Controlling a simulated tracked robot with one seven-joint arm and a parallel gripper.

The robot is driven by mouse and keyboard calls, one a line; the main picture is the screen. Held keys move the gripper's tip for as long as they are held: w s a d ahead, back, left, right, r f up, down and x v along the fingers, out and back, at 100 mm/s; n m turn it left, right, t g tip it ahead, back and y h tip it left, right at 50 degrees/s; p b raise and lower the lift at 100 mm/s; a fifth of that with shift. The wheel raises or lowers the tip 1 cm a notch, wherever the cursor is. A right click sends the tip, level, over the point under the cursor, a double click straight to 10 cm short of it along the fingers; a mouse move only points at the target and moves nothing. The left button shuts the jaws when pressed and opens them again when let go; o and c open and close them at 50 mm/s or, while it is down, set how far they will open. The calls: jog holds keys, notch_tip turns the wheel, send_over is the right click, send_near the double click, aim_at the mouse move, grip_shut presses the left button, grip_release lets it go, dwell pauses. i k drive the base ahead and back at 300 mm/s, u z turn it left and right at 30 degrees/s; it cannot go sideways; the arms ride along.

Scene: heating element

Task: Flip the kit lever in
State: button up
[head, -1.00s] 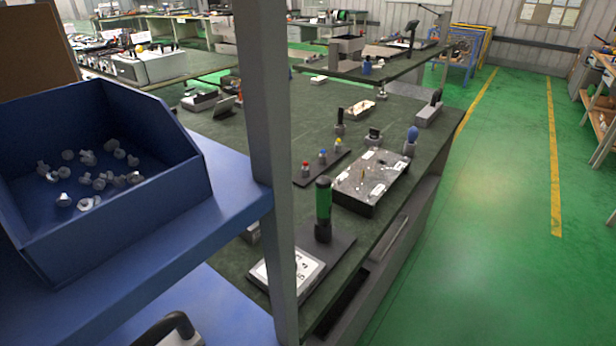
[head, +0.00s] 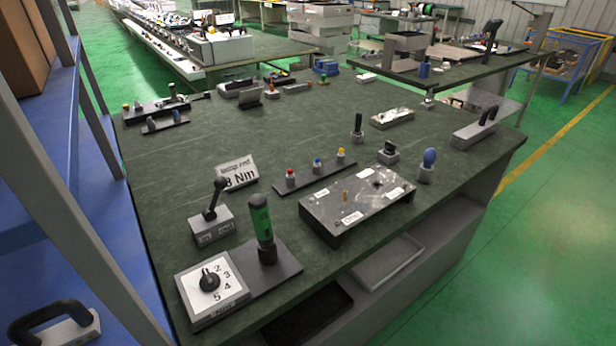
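A grey block with a black lever (head: 211,220) stands near the front left of the dark green worktable (head: 340,118). Its lever leans up and to the right. White labels on its front are too small to read, so I cannot tell for sure that this is the kit lever. Another grey block with a thick black handle (head: 476,128) lies near the table's right edge. My gripper is not in view.
Around the lever are a numbered dial box (head: 210,285), an upright green-handled tool (head: 262,225), a small sign (head: 236,172) and a dark labelled panel (head: 355,203). A blue shelf (head: 130,270) with grey posts stands left. Green floor (head: 560,240) is clear at right.

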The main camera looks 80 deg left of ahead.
aim_at(209, 214)
jog(key=i, duration=1.95)
jog(key=u, duration=2.45)
jog(key=i, duration=0.15)
jog(key=u, duration=2.2)
jog(key=i, duration=0.6)
jog(key=u, duration=0.35)
